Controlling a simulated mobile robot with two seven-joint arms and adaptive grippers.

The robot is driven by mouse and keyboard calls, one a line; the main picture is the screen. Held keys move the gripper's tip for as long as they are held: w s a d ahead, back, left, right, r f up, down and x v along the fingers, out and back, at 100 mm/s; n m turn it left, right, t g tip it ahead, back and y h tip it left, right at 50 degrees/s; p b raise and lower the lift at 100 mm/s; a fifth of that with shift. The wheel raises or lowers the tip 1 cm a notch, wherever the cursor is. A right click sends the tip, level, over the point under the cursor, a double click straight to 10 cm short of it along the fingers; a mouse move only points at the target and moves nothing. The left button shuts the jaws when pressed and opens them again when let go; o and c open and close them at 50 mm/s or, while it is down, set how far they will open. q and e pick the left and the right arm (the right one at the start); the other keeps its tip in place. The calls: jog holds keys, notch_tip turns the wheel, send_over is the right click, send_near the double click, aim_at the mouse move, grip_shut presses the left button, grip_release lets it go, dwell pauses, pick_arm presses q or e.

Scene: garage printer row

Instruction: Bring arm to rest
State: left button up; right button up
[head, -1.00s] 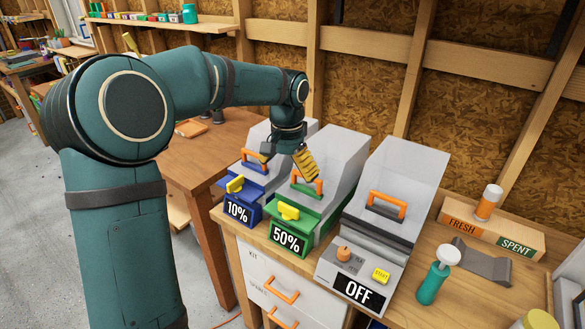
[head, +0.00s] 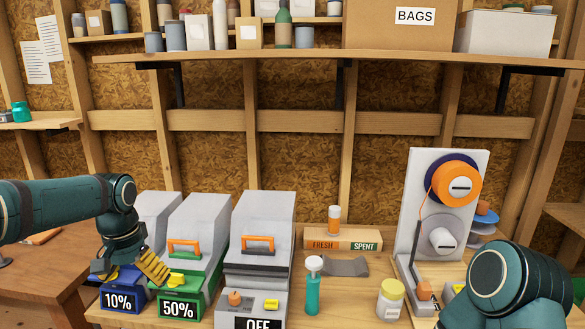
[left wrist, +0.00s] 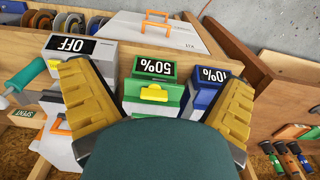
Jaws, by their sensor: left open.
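My left arm comes in from the left in the head view, and its gripper (head: 133,272) hangs over the fronts of the 10% and 50% boxes. The left wrist view looks down past its two yellow fingers (left wrist: 157,80), which are spread wide with nothing between them. The 50% box (head: 180,295) has a green front and yellow latch, and shows between the fingers. The 10% box (head: 118,300) has a blue front and is partly hidden by the gripper. A link of my right arm shows at the lower right of the head view; its gripper is out of frame.
The grey OFF box (head: 262,230) stands right of the 50% box. A teal bottle (head: 312,295), a yellow-lidded jar (head: 390,298), the FRESH/SPENT block (head: 342,240) and an upright spool stand (head: 425,185) are further right. A loaded shelf (head: 330,58) runs above.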

pick_arm(q)
jog(key=s+d+f+h, duration=0.1)
jog(key=d+f, duration=0.5)
jog(key=f, duration=0.4)
jog(key=d+f+h, duration=0.2)
jog(key=d+f, duration=0.4)
jog(key=f, duration=0.3)
jog(key=s+d+f+n, duration=0.1)
jog(key=s+d+f, duration=0.4)
jog(key=s+f, duration=0.3)
jog(key=s+d+f+n+t, duration=0.1)
jog(key=s+d+f, duration=0.4)
jog(key=s+f, duration=0.3)
jog(key=shift+s+n+t+h, duration=0.3)
jog(key=shift+s+h, duration=0.1)
jog(key=shift+s, duration=0.2)
pick_arm(e)
jog(key=shift+s, duration=0.2)
